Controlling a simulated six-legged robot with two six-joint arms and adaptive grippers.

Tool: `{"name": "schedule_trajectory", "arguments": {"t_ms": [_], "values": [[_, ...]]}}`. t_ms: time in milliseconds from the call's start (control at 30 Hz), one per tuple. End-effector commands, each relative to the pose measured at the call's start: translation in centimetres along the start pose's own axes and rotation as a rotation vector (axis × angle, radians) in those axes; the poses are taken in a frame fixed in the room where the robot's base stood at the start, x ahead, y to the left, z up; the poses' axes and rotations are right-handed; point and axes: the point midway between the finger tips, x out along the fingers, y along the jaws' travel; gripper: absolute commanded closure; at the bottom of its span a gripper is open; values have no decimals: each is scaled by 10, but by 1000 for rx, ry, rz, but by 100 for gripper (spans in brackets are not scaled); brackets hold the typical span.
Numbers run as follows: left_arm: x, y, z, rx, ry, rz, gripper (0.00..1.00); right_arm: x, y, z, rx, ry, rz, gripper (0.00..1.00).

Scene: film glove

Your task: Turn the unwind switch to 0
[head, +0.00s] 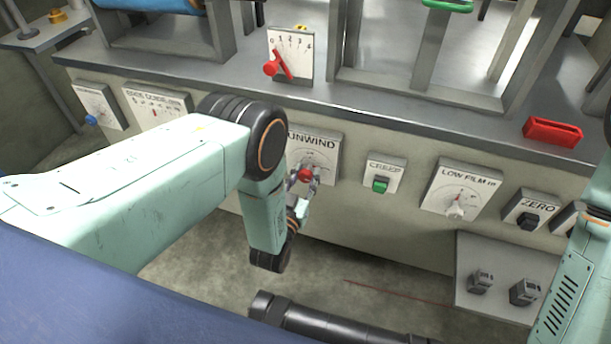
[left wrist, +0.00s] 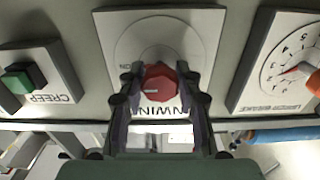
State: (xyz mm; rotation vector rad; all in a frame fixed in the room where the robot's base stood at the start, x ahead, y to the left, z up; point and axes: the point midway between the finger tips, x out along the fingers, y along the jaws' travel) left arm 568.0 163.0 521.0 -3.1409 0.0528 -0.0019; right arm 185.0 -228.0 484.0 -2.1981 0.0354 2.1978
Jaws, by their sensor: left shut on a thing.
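The unwind switch is a red knob (head: 305,175) on a pale plate marked UNWIND (head: 318,147) on the front of the machine. In the left wrist view the red knob (left wrist: 160,83) sits between the two fingers, with a light pointer mark on its face, and the plate (left wrist: 190,35) shows upside down behind it. My left gripper (head: 303,180) is shut on the knob, one finger on each side. The fingers hide part of the plate's scale, so I cannot read the setting. My right gripper is not in view; part of my right arm shows at the right edge.
A green CREEP button (head: 380,185), a LOW FILM dial (head: 457,208) and a black ZERO button (head: 528,221) lie right of the switch. A dial with a red lever (head: 277,67) stands above. A red tray (head: 552,131) is on the ledge.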

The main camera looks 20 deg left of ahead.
Motion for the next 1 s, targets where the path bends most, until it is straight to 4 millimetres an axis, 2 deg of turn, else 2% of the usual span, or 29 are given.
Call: {"name": "schedule_trajectory", "arguments": {"t_ms": [33, 233, 567, 1000], "values": [[0, 0, 0, 0, -1, 1, 82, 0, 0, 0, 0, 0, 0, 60], [0, 1, 0, 0, -2, 1, 98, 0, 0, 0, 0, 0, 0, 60], [0, 1, 0, -55, -2, 1, 98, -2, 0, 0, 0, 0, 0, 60], [0, 1, 0, -405, -3, 1, 98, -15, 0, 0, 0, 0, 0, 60]]}}
